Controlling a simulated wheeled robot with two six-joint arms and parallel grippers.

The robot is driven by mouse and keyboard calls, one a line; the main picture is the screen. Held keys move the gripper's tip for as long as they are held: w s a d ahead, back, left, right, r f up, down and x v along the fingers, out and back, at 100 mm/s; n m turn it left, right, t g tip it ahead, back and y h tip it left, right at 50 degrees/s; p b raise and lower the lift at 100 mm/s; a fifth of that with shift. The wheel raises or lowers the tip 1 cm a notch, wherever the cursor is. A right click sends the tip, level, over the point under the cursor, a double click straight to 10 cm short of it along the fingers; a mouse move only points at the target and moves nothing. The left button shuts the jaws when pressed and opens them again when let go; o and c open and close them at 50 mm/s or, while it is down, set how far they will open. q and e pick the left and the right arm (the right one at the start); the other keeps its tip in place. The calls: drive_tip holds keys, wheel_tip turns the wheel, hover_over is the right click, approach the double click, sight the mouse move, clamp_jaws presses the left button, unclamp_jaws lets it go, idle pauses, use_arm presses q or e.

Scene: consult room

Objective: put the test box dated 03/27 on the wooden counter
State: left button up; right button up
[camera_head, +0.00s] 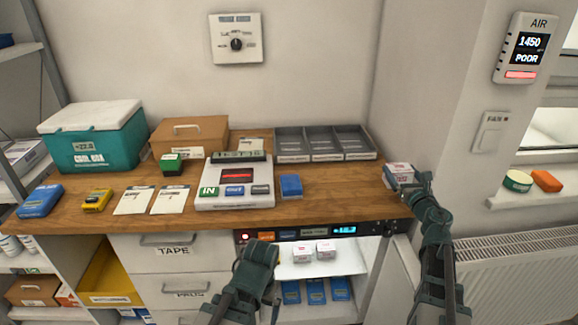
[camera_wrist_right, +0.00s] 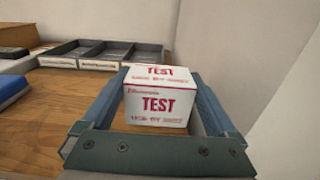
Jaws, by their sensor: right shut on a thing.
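A small white test box (camera_head: 398,170) with red print is between the fingers of my right gripper (camera_head: 410,184). It also shows in the right wrist view (camera_wrist_right: 158,104), upright, reading TEST, with a use-by line too blurred to read surely. The box is at the right end of the wooden counter (camera_head: 340,205); I cannot tell whether it touches the wood. Two similar test boxes, a left one (camera_head: 302,252) and a right one (camera_head: 326,250), stand on the lit shelf below the counter. My left gripper (camera_head: 262,248) is in front of the cabinet, seen from behind, its fingers unclear.
A grey three-part tray (camera_head: 324,157) stands at the counter's back, left of the held box. A blue box (camera_head: 291,186) and a white device (camera_head: 235,200) stand farther left. A wall rises close at the right. Bare wood lies between the blue box and my right gripper.

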drive_tip(key=w+a, duration=0.2)
drive_tip(key=a, duration=0.2)
drive_tip(key=w+a+f+b, duration=0.1)
drive_tip(key=w+a, duration=0.1)
drive_tip(key=a, duration=0.3)
drive_tip(key=w+a, duration=0.3)
drive_tip(key=a, duration=0.1)
drive_tip(key=shift+a+f, duration=0.25)
drive_tip(key=shift+a, duration=0.1)
drive_tip(key=f+b, duration=0.3)
drive_tip(key=b, duration=0.1)
drive_tip(key=shift+w+a+f, duration=0.1)
drive_tip(key=shift+a+f, duration=0.2)
drive_tip(key=shift+f, duration=0.2)
drive_tip(key=o, duration=1.2)
drive_tip(key=shift+r, duration=0.1)
drive_tip(key=shift+r, duration=0.1)
drive_tip(key=s, duration=1.2)
drive_tip(key=shift+d, duration=0.2)
